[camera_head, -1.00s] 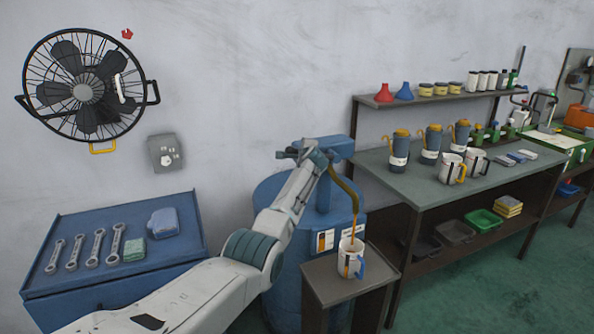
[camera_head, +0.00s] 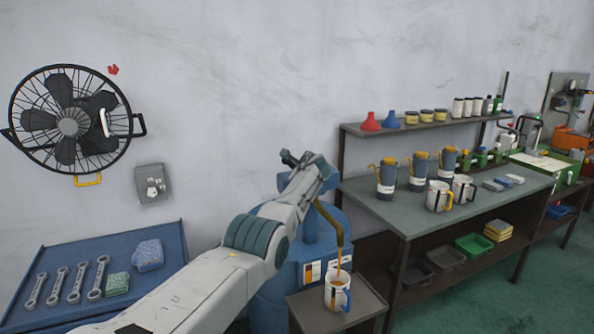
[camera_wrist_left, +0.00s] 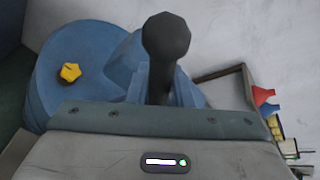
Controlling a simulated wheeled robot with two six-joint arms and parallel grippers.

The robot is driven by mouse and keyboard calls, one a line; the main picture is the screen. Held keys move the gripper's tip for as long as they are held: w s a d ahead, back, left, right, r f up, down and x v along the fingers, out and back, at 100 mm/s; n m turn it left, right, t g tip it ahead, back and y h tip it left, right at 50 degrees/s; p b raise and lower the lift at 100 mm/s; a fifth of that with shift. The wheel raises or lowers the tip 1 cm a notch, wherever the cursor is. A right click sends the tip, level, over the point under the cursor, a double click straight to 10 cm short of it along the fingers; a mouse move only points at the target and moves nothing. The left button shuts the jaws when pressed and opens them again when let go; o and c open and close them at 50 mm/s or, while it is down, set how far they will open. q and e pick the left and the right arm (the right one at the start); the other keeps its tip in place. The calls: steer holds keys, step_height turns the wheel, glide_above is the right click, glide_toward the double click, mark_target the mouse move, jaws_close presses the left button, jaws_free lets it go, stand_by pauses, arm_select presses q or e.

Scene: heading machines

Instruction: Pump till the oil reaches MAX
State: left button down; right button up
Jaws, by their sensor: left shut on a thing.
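A blue oil drum (camera_head: 270,306) stands by the wall with a hand pump on top. My left gripper (camera_head: 318,174) is shut on the pump handle (camera_head: 289,158), which is raised and partly hidden by the gripper. In the left wrist view the handle's dark round end (camera_wrist_left: 166,36) stands up just beyond the gripper (camera_wrist_left: 160,95). The curved yellow-brown spout (camera_head: 333,222) hangs over a white jug (camera_head: 330,297) with a blue handle. A thin stream of oil runs from the spout into the jug. Brown-orange oil shows inside; its level against any MAX mark is too small to read.
The jug sits on a small grey stand (camera_head: 366,308) beside the drum. A blue cabinet (camera_head: 172,262) with wrenches and cloths is at left. A workbench (camera_head: 400,207) with several jugs is at right. A yellow star-shaped knob (camera_wrist_left: 70,72) is on the drum top.

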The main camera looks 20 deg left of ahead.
arm_select(q)
steer(key=c, duration=1.3)
jaws_free()
steer(key=b+v, duration=0.1)
steer(key=v, duration=0.9)
steer(key=shift+s+d, duration=0.25)
